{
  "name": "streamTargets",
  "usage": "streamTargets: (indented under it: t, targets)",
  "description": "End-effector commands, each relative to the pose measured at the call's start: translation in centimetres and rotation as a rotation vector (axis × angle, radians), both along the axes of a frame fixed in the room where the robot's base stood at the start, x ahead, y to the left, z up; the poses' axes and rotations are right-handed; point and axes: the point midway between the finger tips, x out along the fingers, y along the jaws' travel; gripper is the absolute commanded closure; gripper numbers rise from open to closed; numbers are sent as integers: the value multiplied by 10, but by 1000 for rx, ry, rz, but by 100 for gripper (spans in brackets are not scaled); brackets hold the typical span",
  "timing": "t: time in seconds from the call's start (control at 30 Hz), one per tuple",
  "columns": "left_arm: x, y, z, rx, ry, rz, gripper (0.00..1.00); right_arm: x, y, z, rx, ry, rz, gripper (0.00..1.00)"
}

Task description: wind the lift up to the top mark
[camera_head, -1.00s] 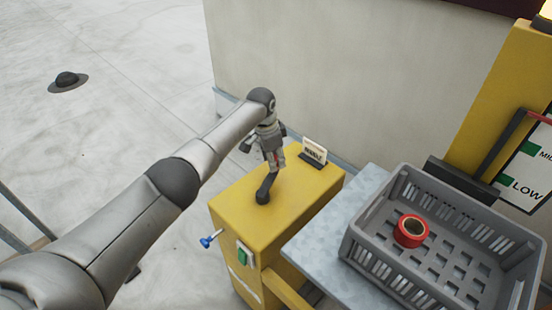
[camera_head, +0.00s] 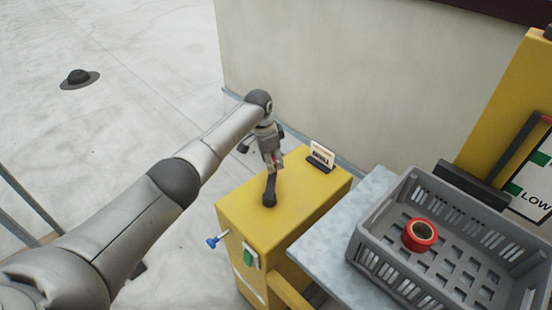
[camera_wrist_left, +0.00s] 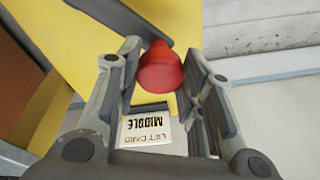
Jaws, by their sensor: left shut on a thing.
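The yellow winch box (camera_head: 240,205) has a dark crank (camera_head: 269,190) on its top. My left gripper (camera_head: 272,160) is over the crank, pointing down. In the left wrist view the crank's red knob (camera_wrist_left: 161,72) sits between the fingers, and the gripper is shut on it. A lift card (camera_head: 321,157) stands at the back of the box and reads "MIDDLE" in the left wrist view (camera_wrist_left: 147,128). The grey lift platform (camera_head: 330,243) carries a grey crate (camera_head: 375,270). The mark board (camera_head: 530,190) shows a green LOW mark; its upper part is cut off. My right gripper is out of view.
A roll of red tape (camera_head: 419,235) lies in the crate. A blue-tipped lever (camera_head: 213,242) and a green switch (camera_head: 249,256) are on the box's side. A yellow mast (camera_head: 510,85) stands at the right. A dark round hat-like object (camera_head: 79,78) lies on open floor.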

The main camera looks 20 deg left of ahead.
Motion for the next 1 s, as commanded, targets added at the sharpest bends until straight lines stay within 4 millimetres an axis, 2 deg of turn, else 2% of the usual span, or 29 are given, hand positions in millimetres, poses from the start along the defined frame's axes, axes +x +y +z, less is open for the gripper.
streamTargets:
  t: [0.03,0.3,0.57,0.6,0.7,0.77,1.0]
  targets:
    - [8,8,8,10,-27,9,93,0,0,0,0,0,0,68]
    - [7,10,8,11,-27,9,93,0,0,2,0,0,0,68]
    - [3,24,10,11,-27,10,93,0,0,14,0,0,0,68]
    - [3,24,8,10,-27,9,62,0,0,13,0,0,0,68]
    - [3,24,8,11,-27,9,49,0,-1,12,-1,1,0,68]
    - [3,24,7,10,-26,8,43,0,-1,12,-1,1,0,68]
    - [2,22,6,10,-22,7,43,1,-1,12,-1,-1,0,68]
